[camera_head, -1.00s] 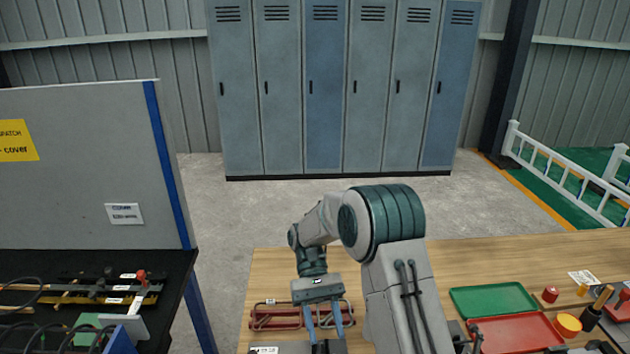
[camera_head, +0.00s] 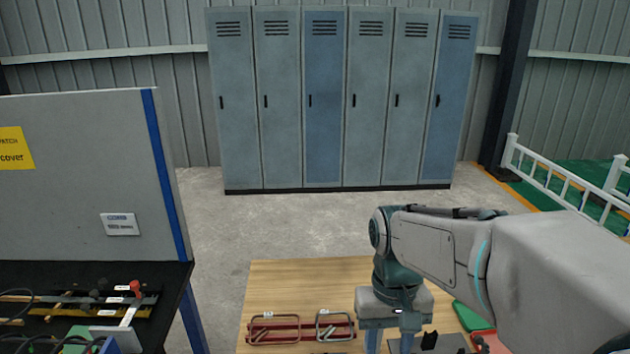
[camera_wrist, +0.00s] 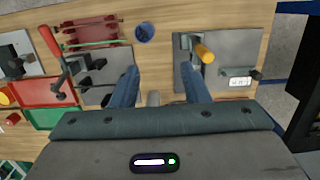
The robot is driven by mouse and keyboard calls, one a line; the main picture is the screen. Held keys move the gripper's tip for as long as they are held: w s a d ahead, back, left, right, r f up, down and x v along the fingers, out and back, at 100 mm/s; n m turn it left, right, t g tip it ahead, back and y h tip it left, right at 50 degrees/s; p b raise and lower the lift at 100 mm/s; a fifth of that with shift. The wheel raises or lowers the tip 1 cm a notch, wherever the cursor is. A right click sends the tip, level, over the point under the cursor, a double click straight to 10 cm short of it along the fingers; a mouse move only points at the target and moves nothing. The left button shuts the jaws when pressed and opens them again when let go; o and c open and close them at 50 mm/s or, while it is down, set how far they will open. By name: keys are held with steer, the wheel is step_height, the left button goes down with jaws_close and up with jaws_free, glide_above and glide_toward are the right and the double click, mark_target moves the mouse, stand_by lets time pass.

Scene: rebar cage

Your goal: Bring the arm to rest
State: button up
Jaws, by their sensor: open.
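My gripper (camera_wrist: 162,88) shows in the wrist view with its two blue fingers spread apart and nothing between them. It hangs pointing down above the wooden table (camera_head: 310,275). In the head view the gripper's body sits at the lower middle right, and its fingertips run off the bottom edge. My arm reaches in from the right and hides much of the table's right side.
A red rack (camera_head: 290,330) holding metal loops lies left of my gripper. Green (camera_head: 468,316) and red (camera_wrist: 47,91) trays lie to its right in the head view. Grey plates with fixtures (camera_wrist: 218,62) lie below. A black bench (camera_head: 80,275) with a grey panel stands left; lockers (camera_head: 340,100) stand behind.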

steer(key=s+d+t, duration=0.2)
steer(key=s+t, duration=0.1)
steer(key=s+d+t+b, duration=0.1)
steer(key=t, duration=0.1)
steer(key=shift+s+r+m, duration=0.1)
steer(key=shift+s+m, duration=0.25)
steer(key=shift+m, duration=0.05)
steer(key=shift+c, duration=0.5)
